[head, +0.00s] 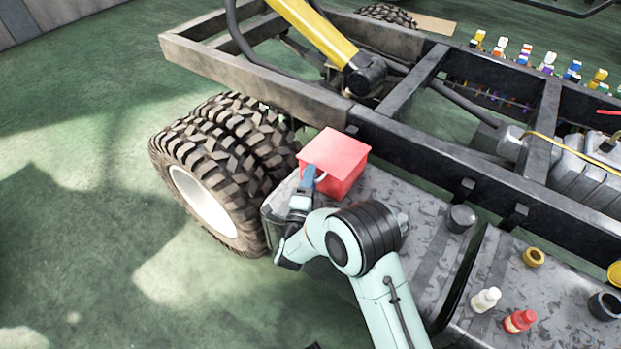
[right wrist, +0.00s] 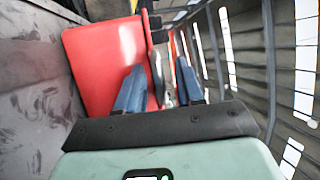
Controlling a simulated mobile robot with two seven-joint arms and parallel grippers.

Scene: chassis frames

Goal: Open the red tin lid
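The red tin (head: 335,156) is box-shaped and stands on the grey mottled casing beside the chassis rail. Its flat lid looks shut. In the right wrist view the tin (right wrist: 103,60) fills the upper left, with a thin grey handle-like piece (right wrist: 158,78) along its edge. My right gripper (head: 311,176) is at the tin's near left side. In the right wrist view its blue fingers (right wrist: 162,90) are spread, one on each side of the grey piece. I cannot tell whether either finger touches it. My left gripper is not in view.
Big double tyres (head: 225,165) stand left of the casing (head: 415,215). The dark chassis rail (head: 430,160) runs just behind the tin. A dark cap (head: 461,217), a white bottle (head: 486,299) and a red bottle (head: 520,320) stand to the right. A yellow cylinder (head: 318,32) hangs above.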

